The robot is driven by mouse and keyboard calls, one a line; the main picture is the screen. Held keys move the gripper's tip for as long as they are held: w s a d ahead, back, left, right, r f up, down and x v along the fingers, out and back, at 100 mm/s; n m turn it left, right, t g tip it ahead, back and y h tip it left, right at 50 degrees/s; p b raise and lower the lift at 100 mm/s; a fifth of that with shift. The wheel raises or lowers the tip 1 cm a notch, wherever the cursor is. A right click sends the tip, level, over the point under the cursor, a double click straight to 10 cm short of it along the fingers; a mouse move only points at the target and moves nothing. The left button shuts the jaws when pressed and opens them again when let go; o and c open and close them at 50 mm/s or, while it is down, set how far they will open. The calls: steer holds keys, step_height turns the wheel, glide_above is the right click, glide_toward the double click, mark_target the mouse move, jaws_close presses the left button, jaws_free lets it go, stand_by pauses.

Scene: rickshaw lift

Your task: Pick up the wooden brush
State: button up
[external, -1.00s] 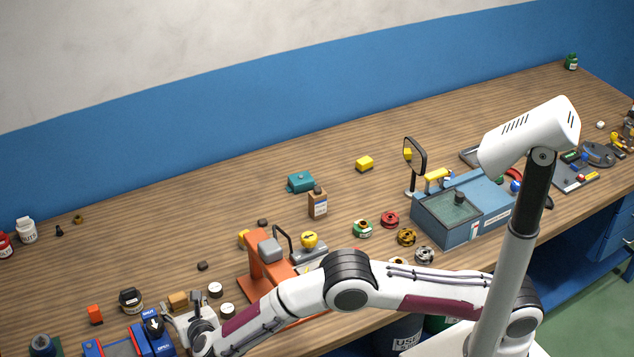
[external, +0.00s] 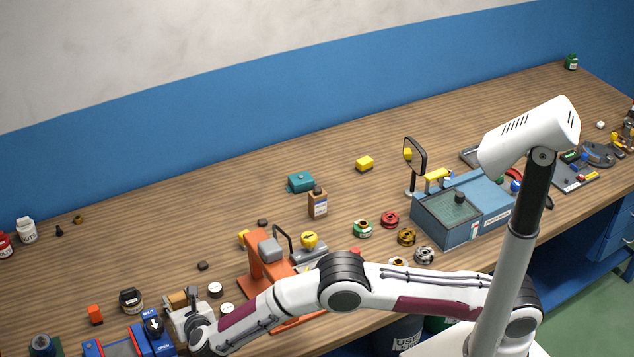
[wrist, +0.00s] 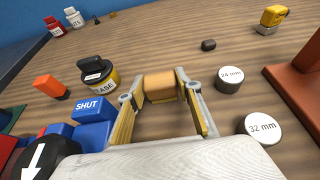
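The wooden brush (wrist: 160,88), a small tan-brown block, lies on the bench in the wrist view. It also shows in the external view (external: 176,300), partly hidden by my gripper (external: 185,312). My gripper (wrist: 159,84) is open in the wrist view, with one finger on each side of the brush. The fingertips are close to its sides; I cannot tell whether they touch it. The underside of the brush is hidden.
White discs marked 24 mm (wrist: 229,78) and 32 mm (wrist: 260,128) lie on the right. Bench beyond the brush is mostly clear.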

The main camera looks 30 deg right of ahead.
mark_target(178, 298)
steer(key=c, duration=0.4)
steer(key=shift+r, duration=5.05)
